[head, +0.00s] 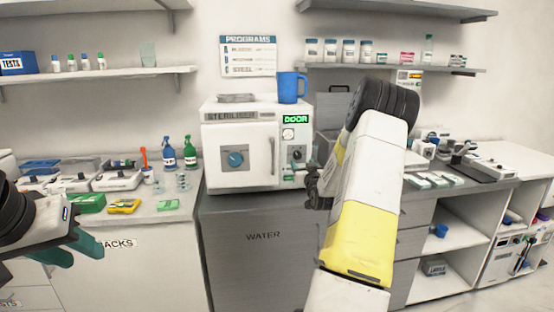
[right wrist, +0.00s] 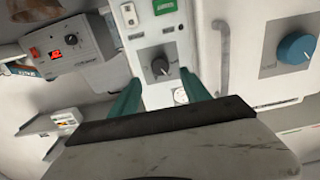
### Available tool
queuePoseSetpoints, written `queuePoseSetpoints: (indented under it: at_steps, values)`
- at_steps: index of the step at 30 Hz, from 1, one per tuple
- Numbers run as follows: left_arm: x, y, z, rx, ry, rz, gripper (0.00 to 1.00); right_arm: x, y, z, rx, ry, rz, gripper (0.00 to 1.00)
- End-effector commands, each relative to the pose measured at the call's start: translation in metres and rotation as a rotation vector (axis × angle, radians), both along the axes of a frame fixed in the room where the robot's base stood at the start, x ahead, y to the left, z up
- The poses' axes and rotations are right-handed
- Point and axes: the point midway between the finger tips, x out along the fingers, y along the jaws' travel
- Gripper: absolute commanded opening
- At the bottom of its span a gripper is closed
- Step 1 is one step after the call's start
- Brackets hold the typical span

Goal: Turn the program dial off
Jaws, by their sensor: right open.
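The white steriliser (head: 240,126) stands on the grey counter, with a green display reading DOOR (head: 295,119) on its right-hand panel. A black dial (head: 297,155) sits low on that panel; it also shows in the right wrist view (right wrist: 160,66). A larger blue knob (head: 235,159) is on the steriliser door and shows at the right of the right wrist view (right wrist: 297,48). My right gripper (right wrist: 162,92) is open, its teal fingers either side of the black dial in that view; contact cannot be told. My left gripper (head: 88,258) is open and empty at the lower left.
A blue mug (head: 290,87) and a grey tray (head: 236,98) stand on the steriliser. A PROGRAMS sign (head: 248,56) hangs above. A grey device with a red display (right wrist: 70,45) stands beside the panel. Spray bottles (head: 190,152) and boxes crowd the left counter.

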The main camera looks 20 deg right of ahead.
Motion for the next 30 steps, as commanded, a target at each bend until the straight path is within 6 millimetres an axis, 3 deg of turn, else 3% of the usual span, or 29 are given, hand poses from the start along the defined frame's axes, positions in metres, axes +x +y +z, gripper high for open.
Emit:
queuePoseSetpoints:
  at_steps: [12,24,25,30]
  values:
    - [0.000,0.000,0.000,0.000,0.000,0.000,0.36,0.060,-0.014,0.000,0.001,-0.001,0.000,0.55]
    - [0.000,0.000,0.000,0.000,0.000,0.000,0.36,0.071,-0.016,0.001,0.000,0.000,0.000,0.55]
    - [0.000,0.000,0.000,0.000,0.000,0.000,0.36,0.071,-0.016,0.001,0.000,0.000,0.000,0.53]
    - [0.000,0.000,0.000,0.000,0.000,0.000,0.36,0.071,-0.016,0.001,0.000,0.000,0.000,0.20]
